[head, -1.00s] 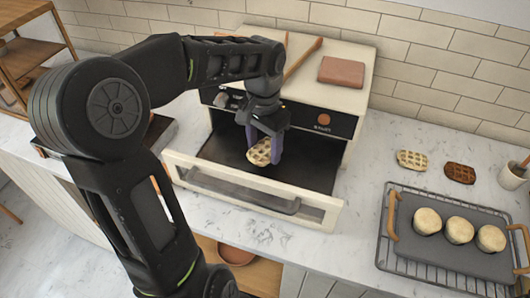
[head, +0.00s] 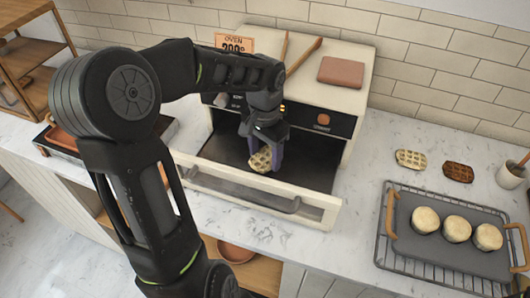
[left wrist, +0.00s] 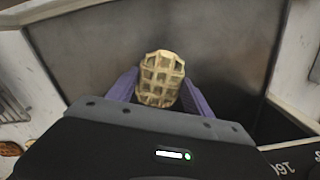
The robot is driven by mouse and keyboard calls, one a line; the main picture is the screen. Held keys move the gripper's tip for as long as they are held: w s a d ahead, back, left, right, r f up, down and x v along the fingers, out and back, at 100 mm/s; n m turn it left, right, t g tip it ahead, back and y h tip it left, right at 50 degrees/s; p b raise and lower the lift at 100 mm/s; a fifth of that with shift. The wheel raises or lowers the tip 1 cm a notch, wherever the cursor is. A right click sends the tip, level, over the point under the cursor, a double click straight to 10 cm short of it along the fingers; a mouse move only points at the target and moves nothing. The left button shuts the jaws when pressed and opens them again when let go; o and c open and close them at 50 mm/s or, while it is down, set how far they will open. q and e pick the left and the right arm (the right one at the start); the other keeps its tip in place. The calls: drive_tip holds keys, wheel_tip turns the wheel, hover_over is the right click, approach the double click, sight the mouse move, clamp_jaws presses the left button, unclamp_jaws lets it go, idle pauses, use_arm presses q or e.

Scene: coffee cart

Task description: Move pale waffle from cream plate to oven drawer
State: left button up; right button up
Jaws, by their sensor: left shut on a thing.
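The pale waffle (head: 260,160) is between the purple fingers of my left gripper (head: 263,154), which is shut on it. In the left wrist view the waffle (left wrist: 160,79) shows between the fingertips (left wrist: 160,92), over the dark drawer floor (left wrist: 85,48). The oven drawer (head: 215,145) is pulled open at the front of the cream oven. The waffle is over its inside; I cannot tell whether it touches the floor. My left arm hides part of the counter at the left. The cream plate is not seen. My right gripper is not clearly in view.
A pale waffle (head: 410,159) and a brown waffle (head: 458,172) lie on the counter right of the oven. A grey tray (head: 440,253) with three round buns stands on a wire rack. The drawer's front wall and handle (head: 245,195) stick out before the oven.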

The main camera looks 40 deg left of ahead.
sight(265, 157)
use_arm(q)
drive_tip(key=shift+f, duration=0.15)
drive_tip(key=o, duration=1.5)
wheel_tip(265, 157, up, 12)
drive_tip(key=shift+r+b, duration=0.2)
drive_tip(key=shift+b, duration=0.2)
